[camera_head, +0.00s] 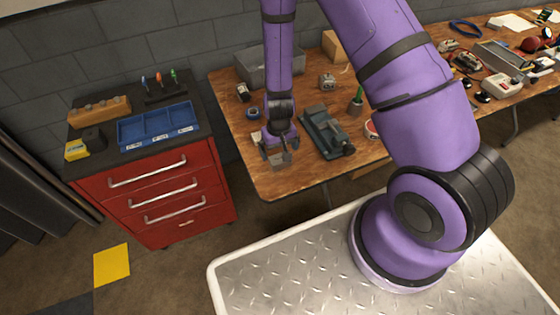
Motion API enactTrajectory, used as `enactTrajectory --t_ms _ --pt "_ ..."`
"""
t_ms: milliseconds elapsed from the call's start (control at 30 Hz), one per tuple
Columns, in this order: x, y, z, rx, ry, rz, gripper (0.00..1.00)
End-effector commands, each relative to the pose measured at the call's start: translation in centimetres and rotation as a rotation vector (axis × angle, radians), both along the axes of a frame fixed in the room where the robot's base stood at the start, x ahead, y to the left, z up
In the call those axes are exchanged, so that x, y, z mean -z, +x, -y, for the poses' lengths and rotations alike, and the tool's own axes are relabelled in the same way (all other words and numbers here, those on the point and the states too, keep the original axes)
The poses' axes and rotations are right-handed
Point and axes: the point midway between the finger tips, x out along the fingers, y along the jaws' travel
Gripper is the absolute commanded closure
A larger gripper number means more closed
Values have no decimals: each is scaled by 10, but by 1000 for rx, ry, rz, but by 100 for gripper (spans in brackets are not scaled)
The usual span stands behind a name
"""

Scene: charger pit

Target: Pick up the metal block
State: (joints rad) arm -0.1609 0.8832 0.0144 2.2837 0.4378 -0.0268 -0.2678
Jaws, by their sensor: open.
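My gripper (280,156) points down over the left front part of the wooden workbench (290,183), with its fingers apart. A small grey block (279,163), which looks like the metal block, shows on the bench right at the fingertips. The gripper partly hides it, and I cannot tell whether the fingers touch it or stand around it.
A dark green vise (325,130) lies close to the right of my gripper. A small metallic cube (327,81) sits farther back. A red tool cabinet (150,195) stands left.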

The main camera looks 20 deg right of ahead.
Motion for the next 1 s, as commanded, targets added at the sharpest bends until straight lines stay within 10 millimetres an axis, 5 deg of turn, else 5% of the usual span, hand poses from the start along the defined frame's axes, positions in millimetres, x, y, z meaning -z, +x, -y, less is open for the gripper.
enactTrajectory --t_ms 500,800,1000 --pt "50 -2 2 0 1 -1 0" --pt "52 -2 2 0 0 1 0" --pt "52 -2 2 0 0 1 46"
